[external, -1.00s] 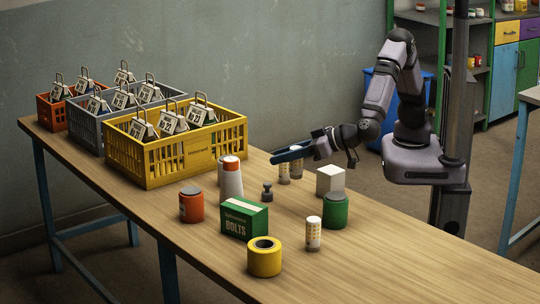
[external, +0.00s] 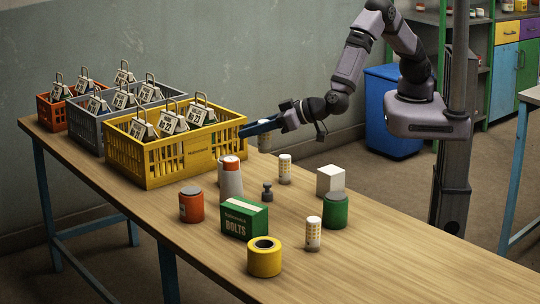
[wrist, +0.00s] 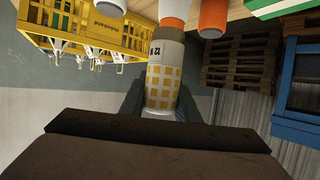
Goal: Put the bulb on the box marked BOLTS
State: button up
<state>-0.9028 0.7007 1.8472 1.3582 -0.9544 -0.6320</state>
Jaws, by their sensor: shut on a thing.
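My gripper (external: 262,128) is shut on a pale tube with yellow squares (external: 264,142), which I take for the bulb. It is held above the table, right of the yellow crate. The green box marked BOLTS (external: 237,225) stands upright on the table, nearer the camera than my gripper. Its pale top strip faces up and nothing stands on it. Two similar tubes stand on the table, one behind the weight (external: 285,168) and one at the front (external: 313,234).

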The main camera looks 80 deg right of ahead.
jog(key=w+a+r+n+y, duration=0.1)
jog(key=w+a+n+y, duration=0.15)
jog(key=a, duration=0.45)
jog(key=n+y+p, duration=0.2)
jog(key=n+y, duration=0.2)
jog(key=y, duration=0.1)
send_over(240, 203)
jog(key=shift+m+g, duration=0.25)
jog(key=shift+g, duration=0.05)
jog(key=shift+a+f, duration=0.15)
jog(key=shift+f, duration=4.45)
jog(key=shift+f, duration=0.15)
jog(key=o, duration=1)
jog(key=shift+o, duration=0.2)
jog(key=shift+r, duration=0.2)
jog(key=b+v, duration=0.2)
jog(key=v, duration=1)
jog(key=shift+a, duration=0.2)
